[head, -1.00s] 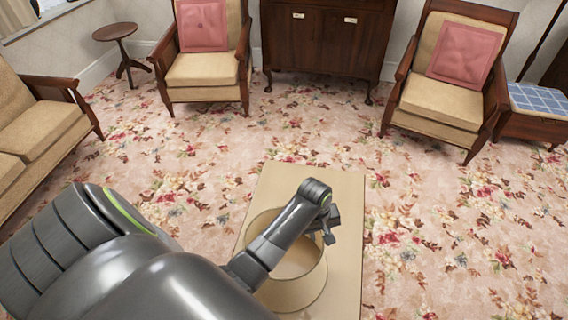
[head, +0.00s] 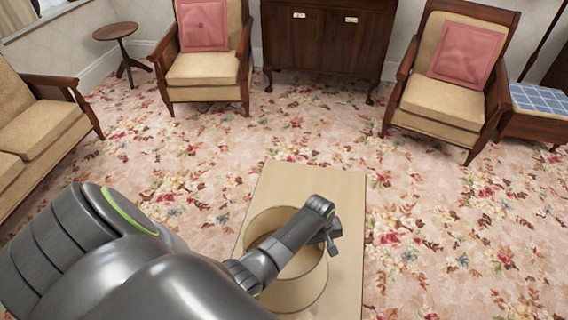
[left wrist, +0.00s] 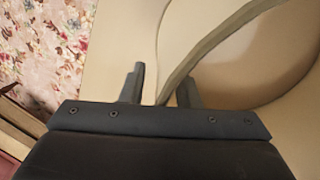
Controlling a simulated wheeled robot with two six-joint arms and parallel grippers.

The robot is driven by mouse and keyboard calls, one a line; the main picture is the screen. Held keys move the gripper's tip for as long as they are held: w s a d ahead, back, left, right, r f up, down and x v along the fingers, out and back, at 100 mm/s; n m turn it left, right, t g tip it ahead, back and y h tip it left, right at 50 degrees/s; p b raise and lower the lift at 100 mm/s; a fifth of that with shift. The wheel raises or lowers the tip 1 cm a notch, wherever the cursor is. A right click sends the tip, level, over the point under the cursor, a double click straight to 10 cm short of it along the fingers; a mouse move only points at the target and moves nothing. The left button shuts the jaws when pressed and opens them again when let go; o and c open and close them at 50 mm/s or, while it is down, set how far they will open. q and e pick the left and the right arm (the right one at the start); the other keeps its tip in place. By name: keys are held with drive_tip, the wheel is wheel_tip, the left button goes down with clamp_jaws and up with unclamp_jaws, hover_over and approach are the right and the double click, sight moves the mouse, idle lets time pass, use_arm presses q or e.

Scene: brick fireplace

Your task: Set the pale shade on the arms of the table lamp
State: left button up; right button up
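The pale shade (head: 302,295) is a wide open ring standing on a narrow pale wooden table (head: 347,225) in the head view. My left arm reaches across it and hides part of its opening. My left gripper (head: 332,238) is at the shade's right rim. In the left wrist view its two fingers (left wrist: 160,88) are apart, and the shade's rim (left wrist: 208,47) runs down into the space between them. I cannot tell whether either finger touches the wall. No table lamp shows in these frames. My right gripper is not in view.
Floral carpet lies open around the table. Two armchairs with pink cushions (head: 203,25) (head: 463,54), a dark cabinet (head: 327,45), a sofa (head: 40,125), a small round table (head: 116,32) and a blue-topped stool (head: 540,100) stand farther off.

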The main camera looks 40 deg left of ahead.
use_arm(q)
drive_tip(key=shift+c, duration=0.2)
clamp_jaws()
drive_tip(key=shift+r, duration=0.1)
